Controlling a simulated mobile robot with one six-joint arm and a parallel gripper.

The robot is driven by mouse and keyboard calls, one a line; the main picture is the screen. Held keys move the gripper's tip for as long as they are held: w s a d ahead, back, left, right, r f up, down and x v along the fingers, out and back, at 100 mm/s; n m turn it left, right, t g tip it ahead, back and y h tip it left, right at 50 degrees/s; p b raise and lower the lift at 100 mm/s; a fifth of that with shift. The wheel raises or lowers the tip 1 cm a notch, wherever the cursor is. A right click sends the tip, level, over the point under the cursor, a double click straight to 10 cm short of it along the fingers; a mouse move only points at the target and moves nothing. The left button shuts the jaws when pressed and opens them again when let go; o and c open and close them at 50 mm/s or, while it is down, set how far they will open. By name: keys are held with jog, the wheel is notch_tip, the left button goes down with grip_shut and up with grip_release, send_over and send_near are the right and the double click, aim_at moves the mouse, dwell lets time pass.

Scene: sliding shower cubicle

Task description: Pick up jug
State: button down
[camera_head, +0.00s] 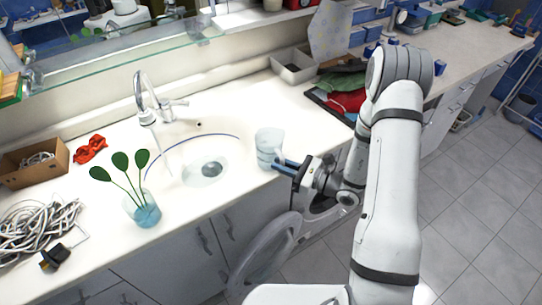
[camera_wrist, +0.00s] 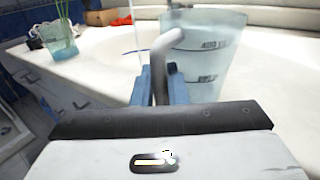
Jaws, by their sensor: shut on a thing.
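A translucent pale-blue jug (camera_head: 269,146) stands upright at the right side of the sink basin in the head view. In the wrist view the jug (camera_wrist: 207,62) fills the upper middle, with its grey handle (camera_wrist: 167,42) toward me. My gripper (camera_head: 282,164) reaches in from the right, at the jug's handle side. In the wrist view the blue fingers of my gripper (camera_wrist: 160,85) are shut on the handle, one on each side. The jug's lower part is partly hidden by the gripper. I cannot tell whether its base touches the counter.
A glass with a green plant (camera_head: 142,208) stands left of the sink (camera_head: 208,168). The faucet (camera_head: 146,98) rises behind the basin. A cardboard box (camera_head: 36,165) and coiled cable (camera_head: 40,232) lie at left. A grey tray (camera_head: 293,66) and folded cloths (camera_head: 345,100) are behind right.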

jog(key=shift+r, duration=0.1)
notch_tip(320, 180, up, 10)
jog(key=shift+f+b, duration=0.1)
jog(key=shift+b, duration=0.6)
dwell(0.4)
